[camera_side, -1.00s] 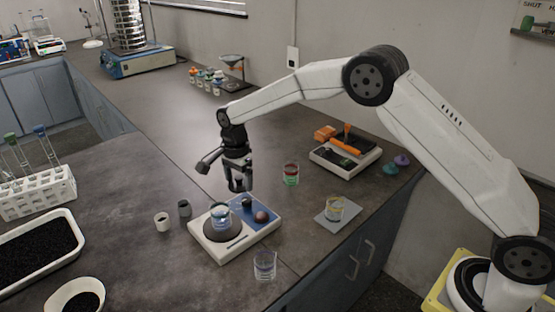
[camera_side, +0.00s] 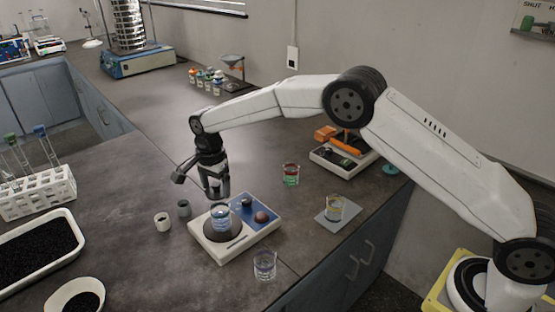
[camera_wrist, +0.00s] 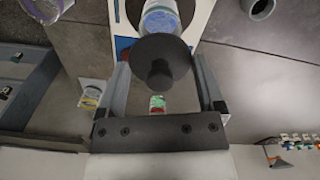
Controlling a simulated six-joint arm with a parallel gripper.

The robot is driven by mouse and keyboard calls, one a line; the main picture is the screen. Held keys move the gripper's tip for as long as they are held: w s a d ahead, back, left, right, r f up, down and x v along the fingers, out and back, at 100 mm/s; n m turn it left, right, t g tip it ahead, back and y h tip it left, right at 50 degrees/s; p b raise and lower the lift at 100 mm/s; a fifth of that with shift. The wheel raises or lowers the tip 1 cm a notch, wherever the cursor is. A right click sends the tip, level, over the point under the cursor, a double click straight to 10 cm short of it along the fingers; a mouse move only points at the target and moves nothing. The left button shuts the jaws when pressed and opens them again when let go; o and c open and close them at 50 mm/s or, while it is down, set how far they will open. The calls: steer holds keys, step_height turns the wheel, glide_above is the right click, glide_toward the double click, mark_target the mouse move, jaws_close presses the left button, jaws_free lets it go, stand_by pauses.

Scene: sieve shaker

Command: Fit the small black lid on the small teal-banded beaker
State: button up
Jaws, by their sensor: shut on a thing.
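The small teal-banded beaker (camera_side: 221,217) stands upright on the dark round plate of the white and blue device. My gripper (camera_side: 218,193) is just above it in the side view, pointing down. In the wrist view, my gripper (camera_wrist: 160,80) is shut on the small black lid (camera_wrist: 160,58), a dark disc with a knob, held between the fingers. The lid is hard to make out in the side view, and I cannot tell how large the gap to the beaker is.
The device (camera_side: 212,250) also bears a dark knob and a reddish ball. Two small cups (camera_side: 162,221) stand left of it. A clear beaker (camera_side: 264,264) stands in front, an amber beaker (camera_side: 335,208) on a pad and a red-green beaker (camera_side: 291,174) to the right.

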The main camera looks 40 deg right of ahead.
steer(key=shift+f, duration=1.4)
steer(key=shift+f, duration=1)
stand_by(4.3)
steer(key=o, duration=0.9)
steer(key=shift+o, duration=0.2)
steer(key=shift+r, duration=0.1)
